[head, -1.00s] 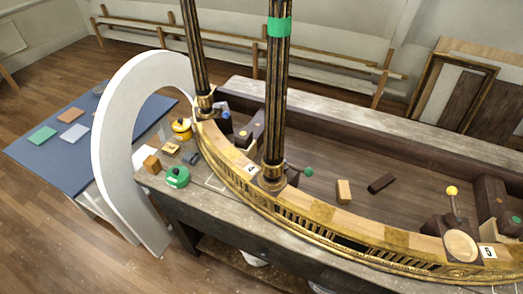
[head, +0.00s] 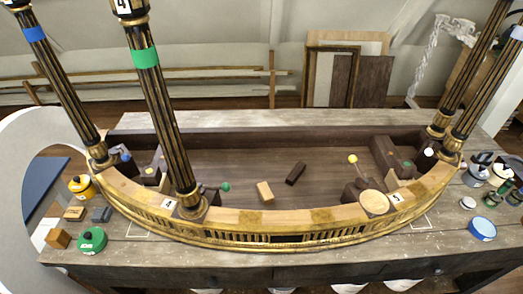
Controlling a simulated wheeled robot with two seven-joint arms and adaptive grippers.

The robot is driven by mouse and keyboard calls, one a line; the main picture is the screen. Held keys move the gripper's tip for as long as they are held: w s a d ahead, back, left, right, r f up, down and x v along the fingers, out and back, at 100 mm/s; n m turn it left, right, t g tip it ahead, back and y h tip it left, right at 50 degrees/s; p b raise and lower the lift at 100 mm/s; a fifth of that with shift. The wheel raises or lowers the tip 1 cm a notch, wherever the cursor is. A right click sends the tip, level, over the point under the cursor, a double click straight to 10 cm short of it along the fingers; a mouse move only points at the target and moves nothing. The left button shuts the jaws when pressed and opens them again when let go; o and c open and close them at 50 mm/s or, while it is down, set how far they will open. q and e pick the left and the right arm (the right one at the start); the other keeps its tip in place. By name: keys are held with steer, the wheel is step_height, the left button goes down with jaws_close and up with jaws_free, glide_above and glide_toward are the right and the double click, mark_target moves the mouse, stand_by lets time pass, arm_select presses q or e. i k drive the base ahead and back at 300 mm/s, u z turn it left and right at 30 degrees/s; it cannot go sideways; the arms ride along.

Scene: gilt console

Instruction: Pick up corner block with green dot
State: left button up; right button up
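A dark brown block (head: 388,157) with a green dot (head: 407,163) on its top stands inside the right end of the gilt curved frame (head: 270,216). Another dark block (head: 207,196) with a green ball knob (head: 226,187) beside it sits behind the front left column. A dark block with a yellow dot (head: 149,171) is at the left end. A pale wood block (head: 265,191) and a small dark block (head: 295,173) lie loose on the floor of the frame; I see no dot on either. Neither of my grippers is in view.
Black and gilt columns (head: 163,110) rise from the frame at both ends. A yellow pot (head: 81,187), a green pot (head: 92,240) and small blocks stand at the bench's left. Several tins and a blue lid (head: 482,229) crowd the right. A white arch (head: 14,200) is at far left.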

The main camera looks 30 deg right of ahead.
mark_target(405, 169)
steer(key=z, duration=2.25)
